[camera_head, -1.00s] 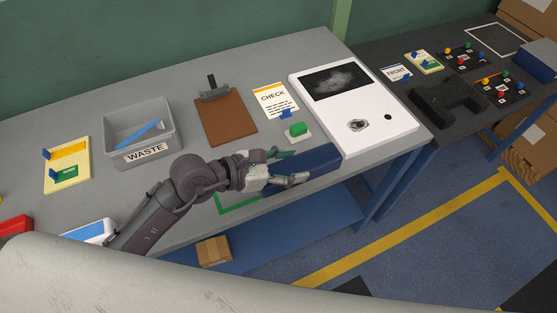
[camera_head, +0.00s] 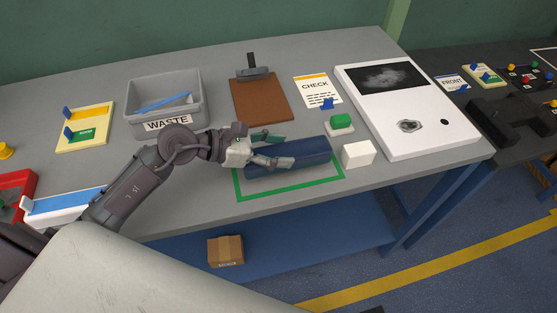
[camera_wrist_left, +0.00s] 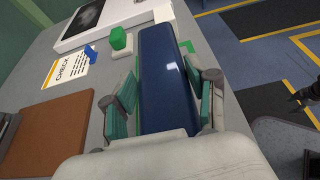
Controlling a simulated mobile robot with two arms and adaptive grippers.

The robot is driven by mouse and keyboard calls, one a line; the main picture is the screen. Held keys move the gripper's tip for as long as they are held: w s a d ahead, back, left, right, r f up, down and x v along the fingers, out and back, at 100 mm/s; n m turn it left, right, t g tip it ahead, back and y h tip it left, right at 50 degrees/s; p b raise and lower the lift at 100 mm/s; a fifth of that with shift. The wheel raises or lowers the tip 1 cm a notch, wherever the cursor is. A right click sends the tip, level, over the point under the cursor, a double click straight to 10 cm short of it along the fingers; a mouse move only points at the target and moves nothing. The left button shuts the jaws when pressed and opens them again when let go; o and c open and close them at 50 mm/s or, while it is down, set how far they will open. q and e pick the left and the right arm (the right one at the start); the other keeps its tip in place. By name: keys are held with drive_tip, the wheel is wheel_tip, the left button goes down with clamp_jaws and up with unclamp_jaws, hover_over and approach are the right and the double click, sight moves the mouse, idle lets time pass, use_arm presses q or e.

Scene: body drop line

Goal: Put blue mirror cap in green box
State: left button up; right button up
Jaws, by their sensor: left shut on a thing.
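The blue mirror cap (camera_head: 300,155) is a long, dark blue, glossy piece. My left gripper (camera_head: 278,149) is shut on it, with a finger along each long side. The left wrist view shows the cap (camera_wrist_left: 162,85) between the teal finger pads of the gripper (camera_wrist_left: 165,95). The green box (camera_head: 288,190) is a green outline on the grey table. The cap is over the outline, its right end near the right side and its far edge over the back line. I cannot tell whether the cap touches the table.
A white block (camera_head: 358,154) stands just right of the outline. Behind it are a green button (camera_head: 341,121) and a CHECK card (camera_head: 318,91). A grey WASTE bin (camera_head: 165,105) and a brown clipboard (camera_head: 260,100) stand farther back. The table's front edge is close to the outline.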

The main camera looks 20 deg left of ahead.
use_arm(q)
wheel_tip(320, 180, down, 2)
drive_tip(key=shift+f+b, duration=0.15)
drive_tip(key=shift+b, duration=0.25)
use_arm(e)
drive_tip(key=shift+d+f, duration=0.15)
drive_tip(key=shift+f, duration=0.6)
use_arm(q)
drive_tip(key=o, duration=0.9)
drive_tip(key=shift+f, duration=0.1)
drive_tip(key=o, duration=0.5)
use_arm(e)
drive_tip(key=shift+f, duration=0.1)
